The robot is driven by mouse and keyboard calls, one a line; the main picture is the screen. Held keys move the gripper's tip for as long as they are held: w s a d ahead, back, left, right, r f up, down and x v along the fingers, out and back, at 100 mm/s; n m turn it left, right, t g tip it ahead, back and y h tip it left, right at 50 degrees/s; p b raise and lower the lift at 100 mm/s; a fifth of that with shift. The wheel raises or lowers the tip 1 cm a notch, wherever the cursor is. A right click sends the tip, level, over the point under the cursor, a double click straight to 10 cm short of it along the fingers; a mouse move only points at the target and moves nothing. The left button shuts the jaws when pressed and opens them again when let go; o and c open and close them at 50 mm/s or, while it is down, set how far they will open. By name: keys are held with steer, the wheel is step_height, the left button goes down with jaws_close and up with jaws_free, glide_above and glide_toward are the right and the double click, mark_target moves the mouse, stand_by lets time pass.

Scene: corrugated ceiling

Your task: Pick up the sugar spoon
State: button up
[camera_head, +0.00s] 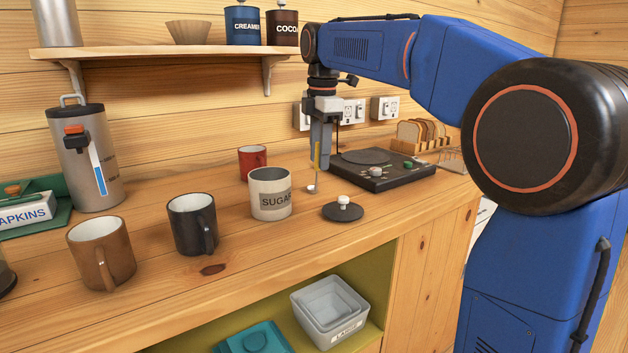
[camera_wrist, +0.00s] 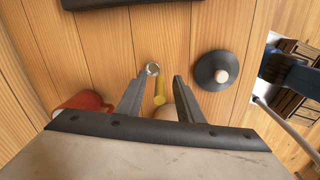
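The spoon has a yellow handle (camera_head: 316,157) and a small silvery bowl (camera_head: 311,189), low over or on the counter to the right of the SUGAR canister (camera_head: 270,193). In the wrist view the spoon (camera_wrist: 159,88) lies in line with the gap between my fingers. My gripper (camera_head: 319,165) points down at it. The wrist view shows my gripper (camera_wrist: 157,82) with its fingers apart and a gap on either side of the spoon. I cannot tell whether the bowl touches the counter. The black lid (camera_head: 343,211) with a pale knob lies right of the spoon.
A black hotplate (camera_head: 375,172) is just behind and right of my gripper. A red mug (camera_head: 252,160), a dark mug (camera_head: 193,224) and a brown mug (camera_head: 101,254) stand to the left. The counter front edge is near the lid. A shelf (camera_head: 160,52) hangs above.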

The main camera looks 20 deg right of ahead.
mark_target(317, 169)
steer(key=f, duration=0.4)
steer(key=shift+w+a, duration=0.15)
steer(key=shift+a, duration=0.1)
jaws_close()
steer(key=shift+r, duration=0.1)
step_height(317, 169, up, 10)
steer(key=shift+f, duration=0.1)
